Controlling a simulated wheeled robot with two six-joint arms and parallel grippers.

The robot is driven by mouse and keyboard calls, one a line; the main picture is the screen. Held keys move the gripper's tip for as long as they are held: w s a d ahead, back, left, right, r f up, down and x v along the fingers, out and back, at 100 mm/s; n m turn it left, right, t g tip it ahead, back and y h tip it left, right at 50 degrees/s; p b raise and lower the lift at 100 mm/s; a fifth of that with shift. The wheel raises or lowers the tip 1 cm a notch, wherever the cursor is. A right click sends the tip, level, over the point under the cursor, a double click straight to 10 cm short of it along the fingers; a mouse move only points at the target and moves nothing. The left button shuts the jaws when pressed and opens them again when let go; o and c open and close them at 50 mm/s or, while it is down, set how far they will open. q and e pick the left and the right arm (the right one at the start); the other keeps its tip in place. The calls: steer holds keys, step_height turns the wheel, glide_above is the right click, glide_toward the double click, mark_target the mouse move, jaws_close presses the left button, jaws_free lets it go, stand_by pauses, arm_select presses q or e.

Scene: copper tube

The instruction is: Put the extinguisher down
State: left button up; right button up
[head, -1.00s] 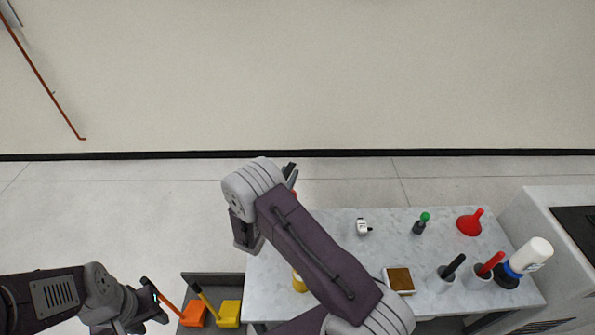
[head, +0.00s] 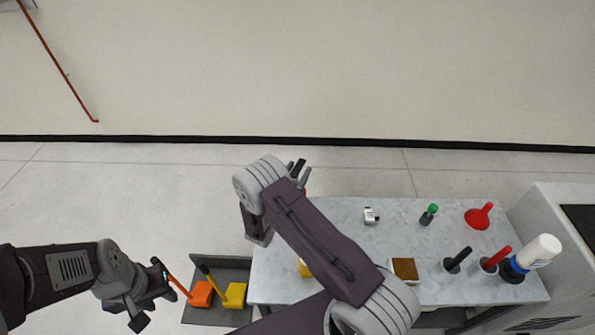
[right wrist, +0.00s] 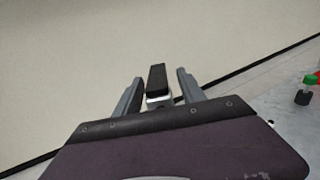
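The extinguisher is mostly hidden by my right arm in the head view. A small bit of red (head: 305,188) shows beside my right gripper (head: 301,172), near the table's far left corner. In the right wrist view a black lever with a pale metal part, likely the extinguisher's top (right wrist: 157,82), stands between the fingers of my right gripper (right wrist: 160,88). Gaps show on both sides of it, so the gripper is open around it. Whether its base rests on the table is hidden. My left gripper (head: 155,295) is open and empty at the lower left.
The marble table (head: 340,215) holds a red funnel (head: 478,217), a green-capped bottle (head: 428,215), a small white item (head: 370,216), a brown-topped box (head: 405,270) and a white bottle (head: 538,252). Orange (head: 202,294) and yellow (head: 235,295) tools lie in a grey tray (head: 225,263).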

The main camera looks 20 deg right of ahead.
steer(key=shift+a+r, duration=0.1)
steer(key=shift+a, duration=0.05)
steer(key=b+v, duration=0.2)
steer(key=v, duration=0.9)
steer(key=shift+s+a, duration=0.2)
steer(key=shift+s, duration=0.15)
